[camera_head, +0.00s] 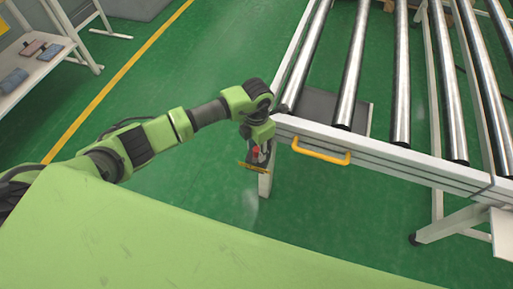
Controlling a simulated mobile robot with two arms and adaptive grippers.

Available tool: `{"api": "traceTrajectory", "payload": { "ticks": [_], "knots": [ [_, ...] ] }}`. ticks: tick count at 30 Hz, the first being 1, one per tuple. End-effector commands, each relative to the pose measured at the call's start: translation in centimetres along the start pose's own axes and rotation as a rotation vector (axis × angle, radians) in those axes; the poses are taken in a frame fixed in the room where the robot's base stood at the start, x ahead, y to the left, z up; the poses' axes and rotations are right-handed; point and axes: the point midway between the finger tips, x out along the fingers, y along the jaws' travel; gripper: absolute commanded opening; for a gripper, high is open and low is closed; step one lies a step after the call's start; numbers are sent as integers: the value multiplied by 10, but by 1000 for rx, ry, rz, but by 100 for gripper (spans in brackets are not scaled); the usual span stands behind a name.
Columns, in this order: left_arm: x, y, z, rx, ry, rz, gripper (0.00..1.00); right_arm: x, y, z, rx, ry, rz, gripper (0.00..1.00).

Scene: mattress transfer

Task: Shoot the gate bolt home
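The gate is a white rail (385,157) across the near end of the roller conveyor, with a yellow handle (320,151) on its face. My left gripper (259,159) points down at the left end of this rail, in front of the white corner leg (265,186). A small red part shows between or beside its fingers; I cannot tell whether it is the bolt's knob or is gripped. The gripper itself covers the bolt area, and its finger opening is too small to read. My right gripper is not in view.
Steel rollers (352,70) fill the conveyor behind the gate. A large pale green surface (150,245) fills the bottom of the view and hides part of my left arm. A white table (35,62) stands at upper left. Open green floor lies between.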

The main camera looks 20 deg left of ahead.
Motion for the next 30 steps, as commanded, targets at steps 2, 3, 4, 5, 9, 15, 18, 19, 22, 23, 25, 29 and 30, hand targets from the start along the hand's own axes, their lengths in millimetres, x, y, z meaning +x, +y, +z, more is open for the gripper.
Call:
{"api": "traceTrajectory", "payload": {
  "ticks": [2,3,4,5,9,15,18,19,22,23,25,29,30],
  "knots": [
    [2,0,0,0,0,0,33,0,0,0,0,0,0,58],
    [2,0,0,0,0,0,33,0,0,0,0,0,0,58],
    [2,0,0,0,0,0,33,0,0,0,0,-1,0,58],
    [2,0,0,0,0,0,33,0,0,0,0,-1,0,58],
    [2,0,0,0,0,0,25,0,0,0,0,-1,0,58],
    [2,0,0,0,0,0,0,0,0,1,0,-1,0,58],
    [3,1,2,-1,-1,1,0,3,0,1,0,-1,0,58],
    [4,3,4,-1,-1,2,0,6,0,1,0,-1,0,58],
    [7,9,13,-2,-3,3,0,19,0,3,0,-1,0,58],
    [7,12,16,-2,-3,3,0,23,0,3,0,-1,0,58],
    [7,16,23,-1,-3,4,0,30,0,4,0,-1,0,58],
    [4,21,31,-1,-1,3,0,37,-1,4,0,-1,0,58],
    [3,22,32,-1,-1,3,0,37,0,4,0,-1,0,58]
  ]
}}
